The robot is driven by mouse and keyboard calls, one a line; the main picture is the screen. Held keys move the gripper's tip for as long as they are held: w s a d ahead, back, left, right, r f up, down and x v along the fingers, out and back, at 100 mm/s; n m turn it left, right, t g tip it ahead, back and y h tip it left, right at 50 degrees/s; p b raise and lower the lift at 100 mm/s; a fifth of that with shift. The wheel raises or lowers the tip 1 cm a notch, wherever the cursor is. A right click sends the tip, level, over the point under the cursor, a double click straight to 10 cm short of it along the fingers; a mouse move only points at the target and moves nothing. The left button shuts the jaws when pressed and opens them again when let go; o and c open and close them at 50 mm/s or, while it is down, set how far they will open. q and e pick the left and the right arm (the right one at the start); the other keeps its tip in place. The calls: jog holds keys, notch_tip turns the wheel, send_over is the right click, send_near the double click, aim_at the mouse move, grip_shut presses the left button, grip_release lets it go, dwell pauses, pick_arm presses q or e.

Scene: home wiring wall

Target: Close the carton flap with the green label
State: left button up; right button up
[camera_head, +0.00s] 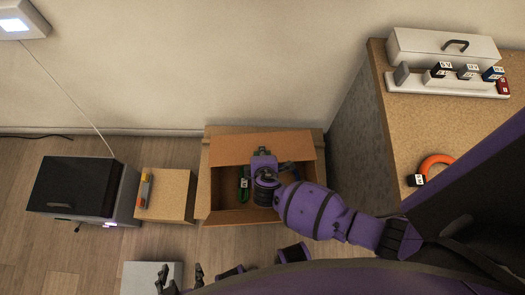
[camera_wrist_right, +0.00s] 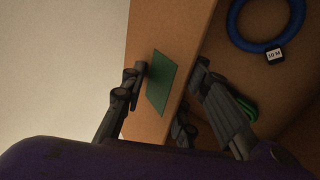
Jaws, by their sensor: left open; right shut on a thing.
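The open brown carton (camera_head: 203,198) stands on the floor by the wall, its inside visible from above. My right gripper (camera_head: 263,152) is at its far flap (camera_head: 225,149). In the right wrist view, the right gripper (camera_wrist_right: 170,70) has one finger on each side of the flap (camera_wrist_right: 150,35) and is shut on it. The green label (camera_wrist_right: 162,83) is on the flap's face between the fingers; I cannot make it out in the head view. My left gripper (camera_head: 181,278) is open and empty at the bottom of the head view.
Inside the carton are a blue ring (camera_wrist_right: 233,38) with a "10 M" tag and a green coil (camera_wrist_right: 246,108). A small box (camera_head: 165,207) and a black-topped cabinet (camera_head: 75,186) stand left. A workbench (camera_head: 400,125) with an orange ring (camera_head: 437,160) stands right.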

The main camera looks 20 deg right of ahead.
jog(key=v, duration=0.8)
jog(key=shift+s+a+f, duration=0.1)
jog(key=shift+a, duration=0.05)
